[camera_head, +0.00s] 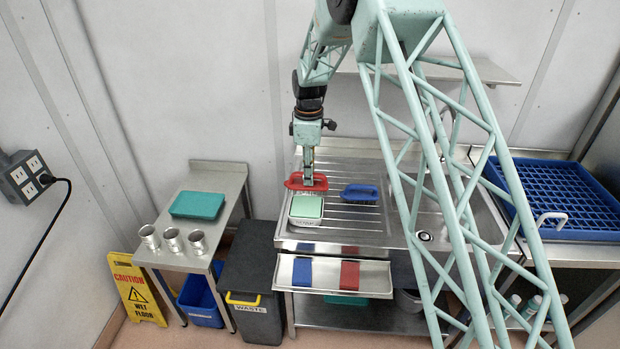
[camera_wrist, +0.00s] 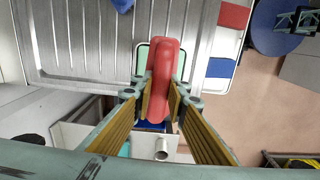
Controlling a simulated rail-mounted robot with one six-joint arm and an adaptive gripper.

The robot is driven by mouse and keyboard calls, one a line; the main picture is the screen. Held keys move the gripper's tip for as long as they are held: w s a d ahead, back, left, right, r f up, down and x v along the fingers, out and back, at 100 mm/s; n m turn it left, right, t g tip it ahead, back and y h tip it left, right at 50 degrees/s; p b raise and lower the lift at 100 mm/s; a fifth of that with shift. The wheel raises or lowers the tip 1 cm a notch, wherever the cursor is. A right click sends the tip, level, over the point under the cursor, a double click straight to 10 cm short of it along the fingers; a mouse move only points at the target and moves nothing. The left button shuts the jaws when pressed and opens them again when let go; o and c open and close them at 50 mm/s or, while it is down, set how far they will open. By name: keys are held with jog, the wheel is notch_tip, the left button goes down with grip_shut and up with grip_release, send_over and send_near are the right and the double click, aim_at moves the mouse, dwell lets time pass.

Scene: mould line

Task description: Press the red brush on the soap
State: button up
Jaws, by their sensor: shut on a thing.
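My gripper (camera_head: 308,176) points down over the left part of the steel drainboard and is shut on the red brush (camera_head: 294,183). In the wrist view the red brush (camera_wrist: 162,65) lies lengthwise between the fingers. The pale green soap (camera_head: 307,207) sits in a white-rimmed dish (camera_head: 304,222) on the drainboard, just in front of and below the brush. In the wrist view a green edge of the soap (camera_wrist: 143,54) shows beside the brush, which hides most of it. I cannot tell whether the brush touches the soap; its bristles are hidden.
A blue brush (camera_head: 360,194) lies right of the soap on the ribbed drainboard. A lower front shelf (camera_head: 325,271) has a blue and a red patch. A blue rack (camera_head: 556,195) stands at the right.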

aim_at(309, 191)
jog(key=shift+f, duration=0.2)
dwell(0.3)
jog(key=shift+f+b, duration=1)
jog(key=shift+f, duration=1.8)
jog(key=shift+f+b, duration=0.4)
jog(key=shift+f, duration=0.25)
dwell(1.8)
jog(key=shift+r, duration=0.1)
jog(key=shift+r+p, duration=1.15)
jog(key=shift+r, duration=2.35)
